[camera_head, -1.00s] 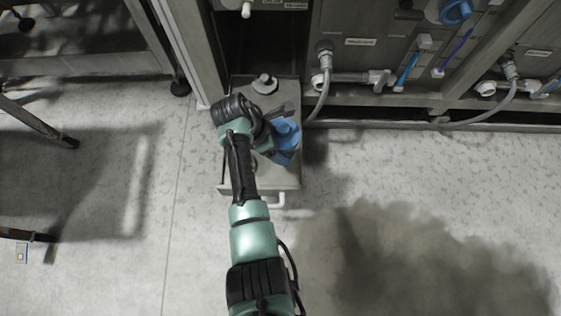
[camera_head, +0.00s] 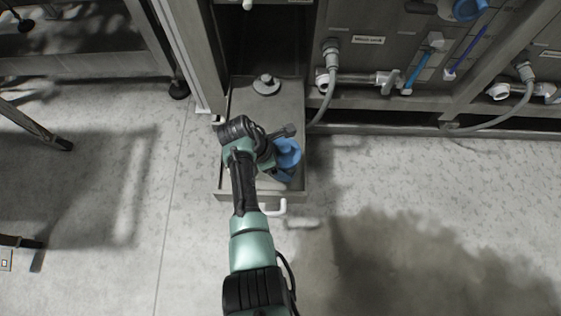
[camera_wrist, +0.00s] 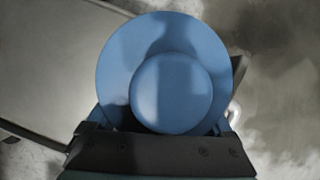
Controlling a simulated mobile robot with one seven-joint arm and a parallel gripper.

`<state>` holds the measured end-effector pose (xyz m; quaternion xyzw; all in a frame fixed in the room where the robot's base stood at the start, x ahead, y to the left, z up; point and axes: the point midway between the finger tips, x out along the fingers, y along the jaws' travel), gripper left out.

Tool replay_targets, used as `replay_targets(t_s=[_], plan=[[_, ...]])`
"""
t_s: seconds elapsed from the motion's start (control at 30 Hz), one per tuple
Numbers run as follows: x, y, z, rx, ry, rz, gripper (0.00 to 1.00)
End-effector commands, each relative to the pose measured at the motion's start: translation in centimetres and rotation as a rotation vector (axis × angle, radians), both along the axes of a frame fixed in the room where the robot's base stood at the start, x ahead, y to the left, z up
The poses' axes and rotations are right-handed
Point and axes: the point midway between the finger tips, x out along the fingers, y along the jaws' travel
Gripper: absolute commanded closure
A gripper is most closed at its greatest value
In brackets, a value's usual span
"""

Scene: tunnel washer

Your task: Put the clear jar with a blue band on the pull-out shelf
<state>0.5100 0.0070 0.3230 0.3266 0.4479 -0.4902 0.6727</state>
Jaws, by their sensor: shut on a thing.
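My gripper (camera_head: 280,148) is over the pull-out shelf (camera_head: 240,95), near its front right part. It is shut on a blue round thing (camera_head: 288,153). In the wrist view this blue round thing (camera_wrist: 205,50) fills the middle, a wide disc with a smaller round middle. No clear glass or band can be made out on it, so I cannot tell whether it is the jar. The arm hides part of the shelf, and I cannot tell whether the held thing touches the shelf. The shelf has low side walls and a white front handle (camera_head: 275,209).
A grey round knob-like piece (camera_head: 266,84) sits at the back of the shelf. The machine cabinet (camera_head: 370,60) with hoses and a pipe (camera_head: 362,78) stands behind and to the right. A metal frame post (camera_head: 190,60) stands left. The floor (camera_head: 400,180) in front is clear, with a dark shadow.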

Motion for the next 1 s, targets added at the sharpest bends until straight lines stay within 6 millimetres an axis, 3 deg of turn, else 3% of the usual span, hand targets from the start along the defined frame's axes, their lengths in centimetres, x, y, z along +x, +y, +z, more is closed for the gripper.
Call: replay_targets(t_s=[0.03, 0.07, 0.13, 0.47, 1.0], plan=[[0.1, 0.0, -0.2, 0.0, -0.002, 0.0, 1.0], [0.0, 0.0, -0.3, 0.0, 0.0, 0.0, 0.13], [0.0, 0.0, -0.2, 0.001, 0.0, 0.0, 0.01], [0.0, 0.1, 0.5, 0.0, 0.0, 0.0, 0.0], [-1.2, 3.7, 9.8, 0.0, -0.001, 0.001, 0.0]])
